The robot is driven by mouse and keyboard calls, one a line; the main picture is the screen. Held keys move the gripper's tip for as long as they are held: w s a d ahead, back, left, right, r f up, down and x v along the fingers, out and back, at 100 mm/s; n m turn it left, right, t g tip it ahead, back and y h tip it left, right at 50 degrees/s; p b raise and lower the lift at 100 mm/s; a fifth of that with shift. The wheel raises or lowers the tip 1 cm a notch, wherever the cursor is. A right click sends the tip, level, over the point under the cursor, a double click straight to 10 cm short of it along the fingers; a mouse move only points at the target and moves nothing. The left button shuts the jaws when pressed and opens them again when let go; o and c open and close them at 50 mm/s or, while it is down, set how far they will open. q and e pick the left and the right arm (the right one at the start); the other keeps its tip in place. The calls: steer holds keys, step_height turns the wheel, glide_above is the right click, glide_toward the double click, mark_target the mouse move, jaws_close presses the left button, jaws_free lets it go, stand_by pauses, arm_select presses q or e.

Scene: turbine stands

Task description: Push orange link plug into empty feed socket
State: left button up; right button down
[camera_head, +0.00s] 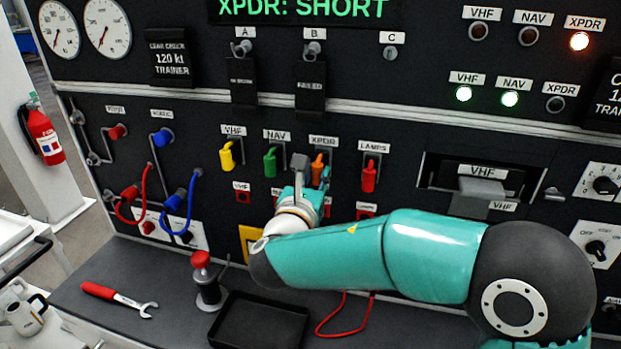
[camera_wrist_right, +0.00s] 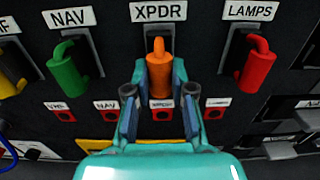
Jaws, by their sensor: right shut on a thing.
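The orange link plug (camera_wrist_right: 159,72) stands upright at the upper position labelled XPDR; it also shows in the head view (camera_head: 317,168), partly covered by my gripper. My right gripper (camera_wrist_right: 159,98) is shut on the plug, one finger on each side. In the head view the right gripper (camera_head: 311,174) reaches up to the panel from below. Red square sockets (camera_wrist_right: 162,114) sit in a row beneath the plugs. I cannot tell whether the orange plug is fully seated or which feed socket is empty. My left gripper is not in view.
A green plug (camera_wrist_right: 66,70) under NAV and a red plug (camera_wrist_right: 255,65) under LAMPS flank the orange one closely. A yellow plug (camera_head: 227,156) is further left. A black tray (camera_head: 260,320) and a wrench (camera_head: 118,297) lie on the bench below.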

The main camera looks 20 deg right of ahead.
steer(key=shift+d+r, duration=0.25)
steer(key=shift+r, duration=0.1)
steer(key=c, duration=1.3)
jaws_free()
steer(key=shift+w, duration=0.1)
steer(key=o, duration=0.4)
steer(key=shift+w+d+f, duration=0.15)
steer(key=shift+w+f, duration=0.2)
steer(key=shift+s+a+r, duration=0.1)
steer(key=shift+s+a, duration=0.1)
steer(key=shift+s, duration=0.05)
steer(key=shift+o, duration=0.7)
steer(key=shift+w, duration=0.1)
steer(key=shift+b+v, duration=0.45)
steer(key=shift+v, duration=0.9)
steer(key=shift+b+v, duration=0.35)
steer(key=shift+v, duration=1.9)
